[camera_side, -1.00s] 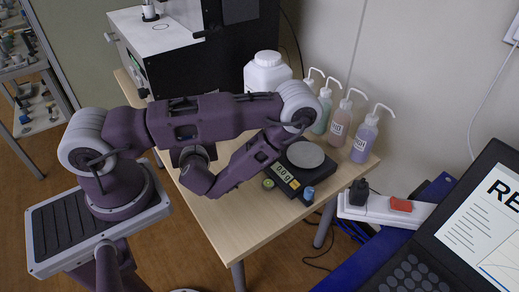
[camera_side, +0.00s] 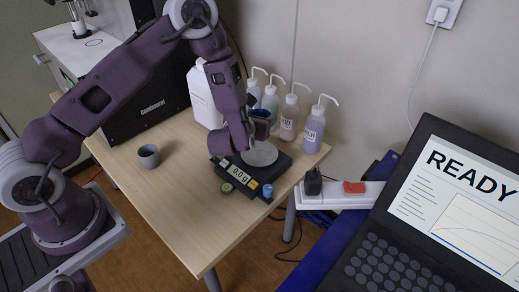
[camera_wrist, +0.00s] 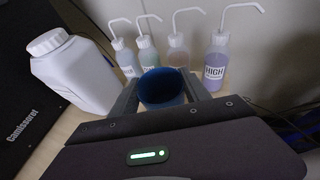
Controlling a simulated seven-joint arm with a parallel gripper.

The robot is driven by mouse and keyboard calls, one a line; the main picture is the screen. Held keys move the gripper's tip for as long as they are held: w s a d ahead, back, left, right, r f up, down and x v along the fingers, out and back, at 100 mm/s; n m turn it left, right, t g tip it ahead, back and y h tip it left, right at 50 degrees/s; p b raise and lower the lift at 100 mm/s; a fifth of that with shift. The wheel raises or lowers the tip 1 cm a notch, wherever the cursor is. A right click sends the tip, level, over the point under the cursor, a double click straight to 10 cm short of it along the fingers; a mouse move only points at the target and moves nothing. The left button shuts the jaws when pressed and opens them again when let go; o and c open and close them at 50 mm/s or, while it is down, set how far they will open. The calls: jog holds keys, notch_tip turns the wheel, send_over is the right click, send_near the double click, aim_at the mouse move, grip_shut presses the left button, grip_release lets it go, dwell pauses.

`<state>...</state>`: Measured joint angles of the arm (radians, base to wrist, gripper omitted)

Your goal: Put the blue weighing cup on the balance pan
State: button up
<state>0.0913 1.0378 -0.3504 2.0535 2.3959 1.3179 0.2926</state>
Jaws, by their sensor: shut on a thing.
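The blue weighing cup (camera_wrist: 162,88) is between my gripper's (camera_wrist: 165,97) two fingers in the wrist view, its open mouth facing the camera. In the side view my gripper (camera_side: 258,122) is shut on the dark blue cup (camera_side: 262,130), just above and behind the round grey balance pan (camera_side: 262,155). I cannot tell whether the cup's base touches the pan. The black balance (camera_side: 279,167) reads 0.0 g.
A grey cup (camera_side: 149,155) stands on the wooden table (camera_side: 190,215) to the left. A white jug (camera_side: 203,98) and several wash bottles (camera_side: 313,130) stand behind the balance. A small blue item (camera_side: 268,190) and a green round item (camera_side: 227,187) are at its front. The front table is clear.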

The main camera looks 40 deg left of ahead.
notch_tip(320, 180, down, 8)
jog(key=shift+s+f, duration=0.1)
jog(key=shift+f, duration=0.15)
jog(key=shift+f, duration=0.15)
jog(key=o, duration=1.2)
